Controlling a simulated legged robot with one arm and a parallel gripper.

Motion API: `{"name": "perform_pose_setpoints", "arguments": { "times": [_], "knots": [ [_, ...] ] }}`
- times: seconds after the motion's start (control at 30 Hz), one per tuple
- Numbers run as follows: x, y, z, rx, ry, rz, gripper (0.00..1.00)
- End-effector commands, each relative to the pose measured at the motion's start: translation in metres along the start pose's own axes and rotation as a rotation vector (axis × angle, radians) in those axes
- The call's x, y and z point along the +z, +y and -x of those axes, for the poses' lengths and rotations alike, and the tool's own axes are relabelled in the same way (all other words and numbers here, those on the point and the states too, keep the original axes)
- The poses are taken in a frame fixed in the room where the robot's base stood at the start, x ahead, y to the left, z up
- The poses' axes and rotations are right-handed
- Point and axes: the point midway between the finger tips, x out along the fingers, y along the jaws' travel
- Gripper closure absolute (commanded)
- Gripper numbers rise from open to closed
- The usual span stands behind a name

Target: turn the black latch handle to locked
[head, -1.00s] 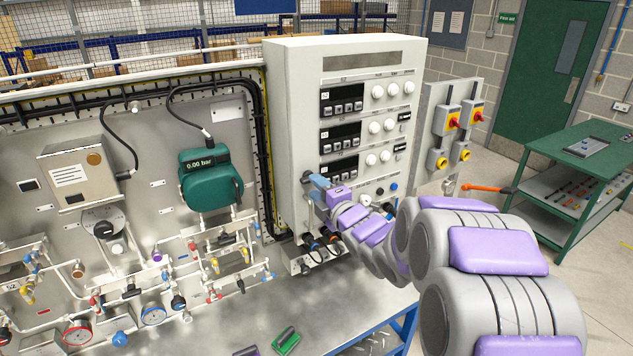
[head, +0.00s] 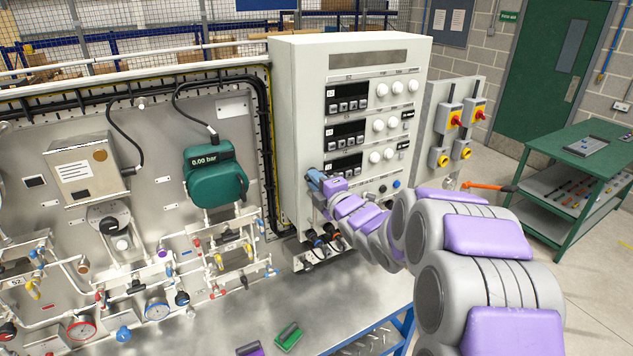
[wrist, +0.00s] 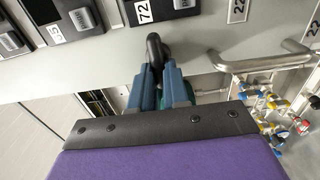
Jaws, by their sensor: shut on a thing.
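The black latch handle (wrist: 154,50) shows in the wrist view on the pale cabinet front, below the label 72. My gripper (wrist: 160,72) is shut on it, with the blue fingertips on either side of its lower part. In the head view my gripper (head: 316,181) is at the lower left of the control cabinet (head: 300,100). There the handle is hidden behind my gripper and arm. I cannot tell from these views whether the handle stands at locked.
Gauges, valves and pipes fill the panel (head: 140,215) left of the cabinet. A metal bench (head: 290,300) runs below, with a green item (head: 288,336) on it. Red and yellow switches (head: 455,120) are on the right. A green table (head: 590,145) stands farther right.

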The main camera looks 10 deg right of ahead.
Motion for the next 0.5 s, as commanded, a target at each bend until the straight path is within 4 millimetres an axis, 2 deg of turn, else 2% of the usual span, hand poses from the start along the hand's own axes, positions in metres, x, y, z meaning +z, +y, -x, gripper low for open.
{"name": "perform_pose_setpoints", "arguments": {
  "times": [0.5],
  "knots": [
    [0.0105, -0.0037, 0.0017, -0.005, -0.005, -0.009, 1.0]
  ]
}}
